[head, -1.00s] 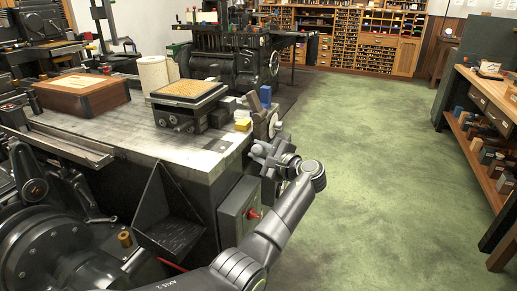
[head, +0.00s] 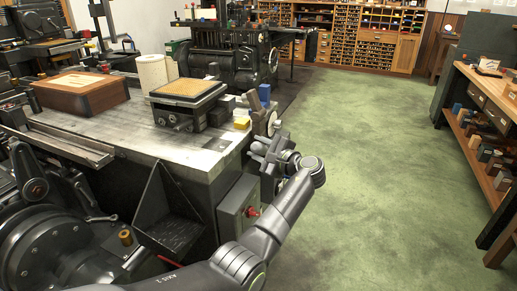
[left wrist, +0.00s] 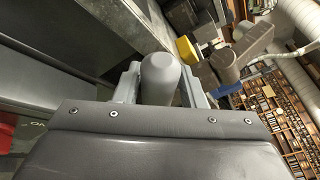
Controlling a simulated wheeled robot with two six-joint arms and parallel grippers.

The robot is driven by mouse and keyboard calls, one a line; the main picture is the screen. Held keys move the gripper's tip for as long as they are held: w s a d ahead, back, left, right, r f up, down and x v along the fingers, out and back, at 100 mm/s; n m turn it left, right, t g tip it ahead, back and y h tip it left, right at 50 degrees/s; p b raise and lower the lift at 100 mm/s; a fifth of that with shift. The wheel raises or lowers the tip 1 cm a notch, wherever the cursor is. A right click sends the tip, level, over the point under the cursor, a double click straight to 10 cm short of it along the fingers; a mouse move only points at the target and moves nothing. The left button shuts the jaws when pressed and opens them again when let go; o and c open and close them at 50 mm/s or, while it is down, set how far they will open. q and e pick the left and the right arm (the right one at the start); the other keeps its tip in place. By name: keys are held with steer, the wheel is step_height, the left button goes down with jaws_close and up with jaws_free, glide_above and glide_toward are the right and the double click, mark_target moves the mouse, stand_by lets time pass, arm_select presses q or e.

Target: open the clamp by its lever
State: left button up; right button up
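My left gripper (head: 264,150) is at the right end of the bench, beside the clamp (head: 261,118), a small upright piece with a pale rounded face. In the left wrist view a grey round-topped knob (left wrist: 160,78), apparently the lever's end, stands between the two fingers of my left gripper (left wrist: 161,88). The fingers are spread, one on each side of the knob; whether either touches it I cannot tell. The lever's lower part is hidden behind the gripper body. My right gripper is not in view.
A yellow block (head: 242,123) and a blue block (head: 264,94) are close to the clamp. A black vise-like stand (head: 188,115) and a brown box (head: 82,96) are on the metal bench (head: 130,138). The green floor (head: 390,180) to the right is clear.

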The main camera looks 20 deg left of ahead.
arm_select(q)
steer(key=shift+d, duration=0.15)
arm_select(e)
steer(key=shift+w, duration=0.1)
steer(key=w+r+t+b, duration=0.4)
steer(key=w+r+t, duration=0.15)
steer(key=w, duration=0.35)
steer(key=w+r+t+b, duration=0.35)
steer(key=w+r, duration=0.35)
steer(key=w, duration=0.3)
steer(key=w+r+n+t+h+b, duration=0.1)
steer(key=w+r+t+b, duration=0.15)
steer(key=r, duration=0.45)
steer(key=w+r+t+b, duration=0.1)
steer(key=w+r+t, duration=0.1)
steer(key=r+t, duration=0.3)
arm_select(q)
steer(key=b+v, duration=0.4)
steer(key=v, duration=1.3)
steer(key=shift+b, duration=0.4)
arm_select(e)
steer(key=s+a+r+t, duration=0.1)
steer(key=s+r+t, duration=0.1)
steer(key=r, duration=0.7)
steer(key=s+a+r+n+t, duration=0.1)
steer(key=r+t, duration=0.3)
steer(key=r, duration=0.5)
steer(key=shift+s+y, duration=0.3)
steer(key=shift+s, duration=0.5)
